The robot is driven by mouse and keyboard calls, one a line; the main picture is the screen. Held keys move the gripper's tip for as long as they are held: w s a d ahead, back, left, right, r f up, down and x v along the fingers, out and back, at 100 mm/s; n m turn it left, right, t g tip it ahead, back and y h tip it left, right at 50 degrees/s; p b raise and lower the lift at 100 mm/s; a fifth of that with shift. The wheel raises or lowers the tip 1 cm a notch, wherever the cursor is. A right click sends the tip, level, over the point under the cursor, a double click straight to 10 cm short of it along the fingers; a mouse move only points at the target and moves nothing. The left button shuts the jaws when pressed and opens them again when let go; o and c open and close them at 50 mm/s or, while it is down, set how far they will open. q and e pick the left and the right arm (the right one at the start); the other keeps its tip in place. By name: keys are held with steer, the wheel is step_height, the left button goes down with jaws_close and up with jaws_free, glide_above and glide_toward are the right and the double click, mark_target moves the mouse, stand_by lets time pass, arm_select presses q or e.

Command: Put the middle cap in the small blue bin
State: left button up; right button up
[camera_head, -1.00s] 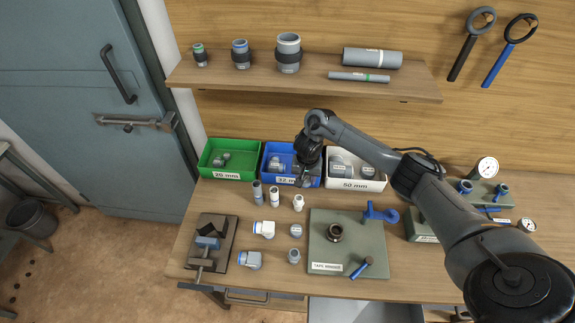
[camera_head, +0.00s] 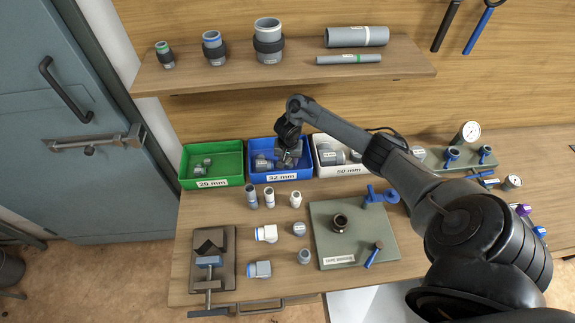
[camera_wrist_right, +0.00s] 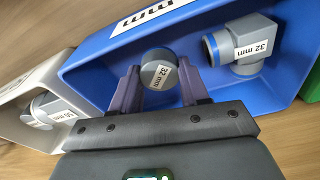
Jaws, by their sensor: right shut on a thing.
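The small blue bin (camera_head: 281,178), labelled 32 mm, stands between the green and white bins at the back of the bench. My right gripper (camera_head: 290,158) is over its right half. In the right wrist view the gripper (camera_wrist_right: 160,82) is shut on a grey round cap (camera_wrist_right: 158,70) labelled 32 mm. The cap is between the fingers, over the blue bin (camera_wrist_right: 105,55); its height above the floor is hard to tell. A grey elbow with a blue ring (camera_wrist_right: 240,47) lies in that bin. My left gripper is not in view.
The green bin (camera_head: 218,183) and white bin (camera_head: 350,170) flank the blue one. Several fittings stand on the bench in front, including a short grey one (camera_head: 299,229) and another (camera_head: 304,256). A shelf (camera_head: 290,76) runs above and behind the bins.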

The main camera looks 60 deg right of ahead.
mark_target(288, 161)
step_height(288, 161, down, 3)
steer(key=shift+a+r, duration=0.1)
stand_by(0.3)
steer(key=o, duration=1)
steer(key=r, duration=0.2)
steer(key=r+p, duration=0.1)
steer(key=r, duration=0.1)
steer(key=r+p, duration=0.1)
steer(key=r, duration=0.1)
steer(key=shift+s+a+r, duration=0.1)
steer(key=shift+a+r, duration=0.15)
steer(key=shift+r, duration=0.1)
steer(key=shift+a+r+p, duration=0.1)
steer(key=shift+r+p, duration=0.4)
